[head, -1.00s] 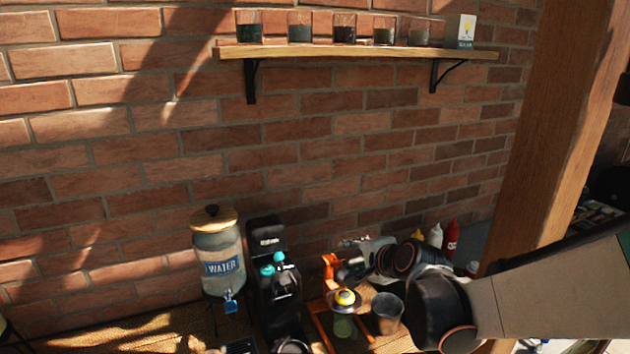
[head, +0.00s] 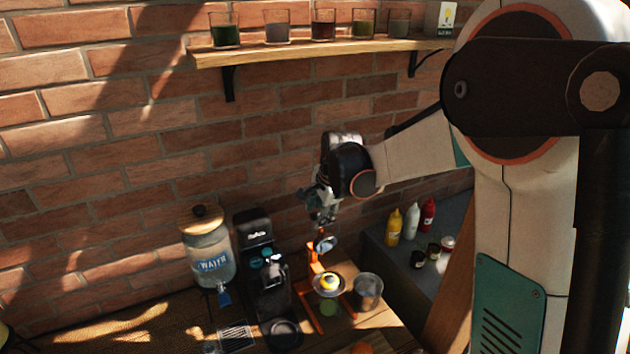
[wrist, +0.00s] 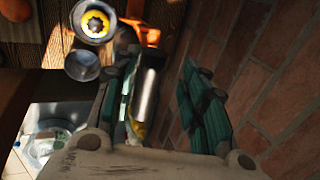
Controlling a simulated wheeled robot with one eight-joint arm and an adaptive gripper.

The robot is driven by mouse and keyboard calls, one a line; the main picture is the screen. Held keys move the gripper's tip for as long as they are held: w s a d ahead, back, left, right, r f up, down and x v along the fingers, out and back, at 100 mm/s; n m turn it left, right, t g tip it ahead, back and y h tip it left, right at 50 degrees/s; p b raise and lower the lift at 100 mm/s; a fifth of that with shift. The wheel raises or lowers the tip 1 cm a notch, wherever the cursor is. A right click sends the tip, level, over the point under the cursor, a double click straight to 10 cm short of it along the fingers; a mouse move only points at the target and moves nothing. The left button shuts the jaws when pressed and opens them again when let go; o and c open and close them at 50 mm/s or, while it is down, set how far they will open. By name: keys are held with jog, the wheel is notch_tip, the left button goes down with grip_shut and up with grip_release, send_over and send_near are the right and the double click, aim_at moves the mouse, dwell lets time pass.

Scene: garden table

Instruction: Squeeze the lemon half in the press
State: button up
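The orange press (head: 312,262) stands on the wooden table with its upper part raised. A yellow lemon half (head: 328,283) sits in the press's round cup, over a greenish glass (head: 329,306). The wrist view shows the lemon half (wrist: 95,22) in its cup at the upper left, and part of the orange press (wrist: 150,37). My gripper (head: 320,215) hangs above the press, apart from it. In the wrist view, my gripper's (wrist: 162,98) fingers are spread. A grey strip shows between them; I cannot tell what it is.
Sauce bottles (head: 411,222) stand on a grey counter at right. The brick wall (head: 120,200) is close behind my gripper.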

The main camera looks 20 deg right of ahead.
jog(key=r, duration=0.2)
jog(key=w+r+g, duration=0.1)
jog(key=w+r+g+p, duration=0.1)
jog(key=r, duration=0.1)
jog(key=shift+a+r, duration=0.2)
jog(key=shift+r, duration=0.1)
dwell(0.4)
